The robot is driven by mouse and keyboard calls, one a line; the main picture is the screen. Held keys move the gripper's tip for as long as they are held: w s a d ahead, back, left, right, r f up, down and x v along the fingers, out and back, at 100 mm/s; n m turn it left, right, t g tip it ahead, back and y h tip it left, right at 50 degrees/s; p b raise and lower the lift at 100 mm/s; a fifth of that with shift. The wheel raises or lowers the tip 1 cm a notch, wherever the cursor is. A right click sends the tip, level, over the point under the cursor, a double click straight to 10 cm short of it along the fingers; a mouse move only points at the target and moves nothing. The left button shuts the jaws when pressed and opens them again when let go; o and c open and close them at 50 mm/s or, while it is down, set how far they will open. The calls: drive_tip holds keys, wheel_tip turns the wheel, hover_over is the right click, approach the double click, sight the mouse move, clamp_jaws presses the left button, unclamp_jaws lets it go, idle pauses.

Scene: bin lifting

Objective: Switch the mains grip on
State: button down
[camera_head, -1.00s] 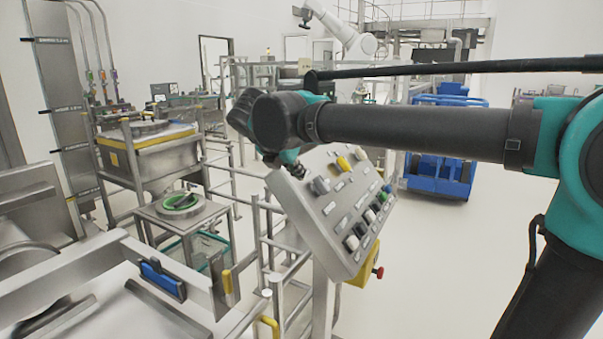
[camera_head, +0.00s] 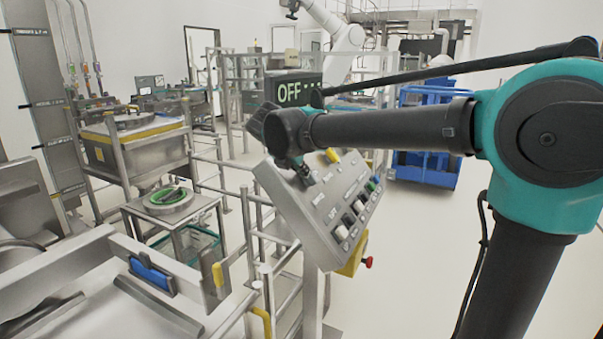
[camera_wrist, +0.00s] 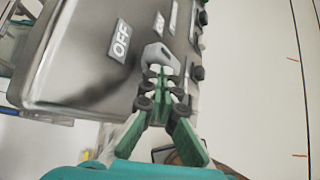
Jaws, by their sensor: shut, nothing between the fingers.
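The sloped grey control panel (camera_head: 285,200) stands mid-picture in the head view. In the wrist view a pale grey grip (camera_wrist: 153,52) sits on the panel face beside an OFF label (camera_wrist: 121,41). A second label (camera_wrist: 159,23) beyond it is too blurred to read surely. My gripper (camera_wrist: 166,78) has its green fingers closed, with the tips right at the grip. I cannot tell whether they touch it. In the head view my gripper (camera_head: 303,174) is over the panel's upper left and hides the grip.
Several white, black and green controls (camera_head: 357,207) line the panel's right side. A yellow box with a red button (camera_head: 367,262) is below it. Steel railings (camera_head: 255,225) stand left of the panel. A blue machine (camera_head: 425,165) is behind, with open floor to the right.

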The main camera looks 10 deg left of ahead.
drive_tip(key=shift+w+a+r+m+g, duration=0.1)
drive_tip(key=shift+w+r+m+g, duration=0.2)
drive_tip(key=shift+m+g, duration=0.4)
idle(0.4)
drive_tip(key=shift+w+r+m+g, duration=0.15)
drive_tip(key=shift+w+m+g, duration=0.2)
drive_tip(key=shift+g, duration=0.45)
drive_tip(key=m+g, duration=0.1)
drive_tip(key=w+g, duration=0.1)
drive_tip(key=shift+w+r+m+g, duration=0.25)
drive_tip(key=shift+m+g, duration=0.05)
drive_tip(key=shift+m, duration=0.05)
drive_tip(key=shift+w+r, duration=0.1)
drive_tip(key=shift+w, duration=0.45)
drive_tip(key=shift+w+d+m+g, duration=0.2)
drive_tip(key=shift+w+m+g, duration=0.25)
drive_tip(key=shift+g, duration=0.25)
drive_tip(key=shift+w+d, duration=0.45)
drive_tip(key=shift+w, duration=0.25)
drive_tip(key=shift+r, duration=0.7)
